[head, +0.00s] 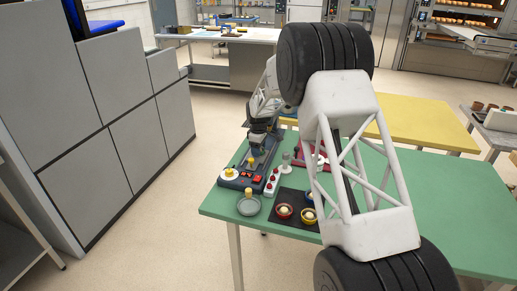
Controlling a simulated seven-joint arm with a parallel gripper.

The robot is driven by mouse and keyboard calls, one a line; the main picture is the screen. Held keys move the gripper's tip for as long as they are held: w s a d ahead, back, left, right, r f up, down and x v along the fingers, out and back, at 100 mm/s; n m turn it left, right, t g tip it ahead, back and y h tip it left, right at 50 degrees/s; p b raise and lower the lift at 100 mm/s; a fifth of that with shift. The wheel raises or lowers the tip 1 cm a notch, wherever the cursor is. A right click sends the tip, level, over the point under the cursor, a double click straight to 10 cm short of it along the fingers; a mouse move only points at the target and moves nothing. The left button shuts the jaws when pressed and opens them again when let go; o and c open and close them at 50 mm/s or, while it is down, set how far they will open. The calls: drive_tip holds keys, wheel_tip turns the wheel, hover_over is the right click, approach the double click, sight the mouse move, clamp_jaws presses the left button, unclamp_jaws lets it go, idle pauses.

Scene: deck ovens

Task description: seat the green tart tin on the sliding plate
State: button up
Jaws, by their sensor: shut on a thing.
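My gripper (257,142) is small and dark in the head view, pointing down over the back part of a dark blue fixture (266,156) on the green table. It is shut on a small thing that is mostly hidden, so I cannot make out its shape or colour. A yellow bit (251,160) shows just below the fingers. I cannot pick out the green tart tin for certain. The fixture carries a long rail-like top, which may be the sliding plate, red buttons (246,174) and a white disc (229,174) at its left end.
A grey-green round dish (249,207) lies at the green table's (440,215) front left. A white strip with red knobs (271,182) stands beside the fixture. My arm hides the table's middle.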

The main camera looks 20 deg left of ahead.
drive_tip(key=o, duration=0.6)
drive_tip(key=shift+o, duration=0.2)
drive_tip(key=shift+r, duration=0.1)
wheel_tip(320, 180, up, 11)
idle(1.2)
idle(0.3)
idle(0.4)
